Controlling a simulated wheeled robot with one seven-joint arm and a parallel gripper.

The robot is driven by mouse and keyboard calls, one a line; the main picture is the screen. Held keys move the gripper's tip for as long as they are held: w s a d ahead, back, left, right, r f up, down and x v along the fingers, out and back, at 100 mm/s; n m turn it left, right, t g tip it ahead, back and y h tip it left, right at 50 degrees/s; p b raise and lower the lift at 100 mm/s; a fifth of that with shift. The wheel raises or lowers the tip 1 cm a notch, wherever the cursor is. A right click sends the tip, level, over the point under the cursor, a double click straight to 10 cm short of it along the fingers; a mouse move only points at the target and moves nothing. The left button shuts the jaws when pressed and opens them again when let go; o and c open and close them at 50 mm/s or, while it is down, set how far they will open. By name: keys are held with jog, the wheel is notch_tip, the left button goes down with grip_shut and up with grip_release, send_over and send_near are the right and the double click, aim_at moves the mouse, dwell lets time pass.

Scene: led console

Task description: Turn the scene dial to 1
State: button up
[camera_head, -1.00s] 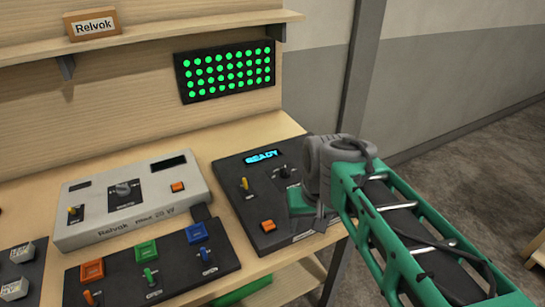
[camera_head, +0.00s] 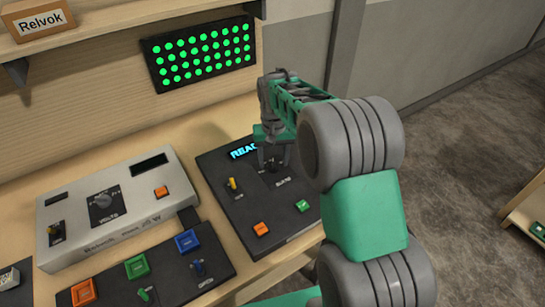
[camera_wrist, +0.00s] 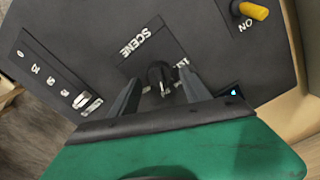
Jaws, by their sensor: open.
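The scene dial is a black knob (camera_wrist: 157,72) beside the white SCENE label in the wrist view, on the dark console (camera_head: 228,200) with the blue READY display. My gripper (camera_wrist: 160,84) is open, with one finger on each side of the dial. I cannot tell whether either finger touches it. In the head view my gripper (camera_head: 271,158) is over the upper right part of the console and hides most of the dial. Marks beside the dial are partly covered by a finger, so its setting cannot be read.
The same console has a yellow toggle (camera_head: 232,184), an orange button (camera_head: 261,229) and a green button (camera_head: 302,205). A slider (camera_wrist: 85,100) lies left in the wrist view. A grey power supply (camera_head: 75,215) stands left. A lit green LED panel (camera_head: 200,54) hangs behind.

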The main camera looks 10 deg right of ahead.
jog(key=shift+f, duration=0.1)
jog(key=shift+c, duration=0.2)
grip_shut()
dwell(0.4)
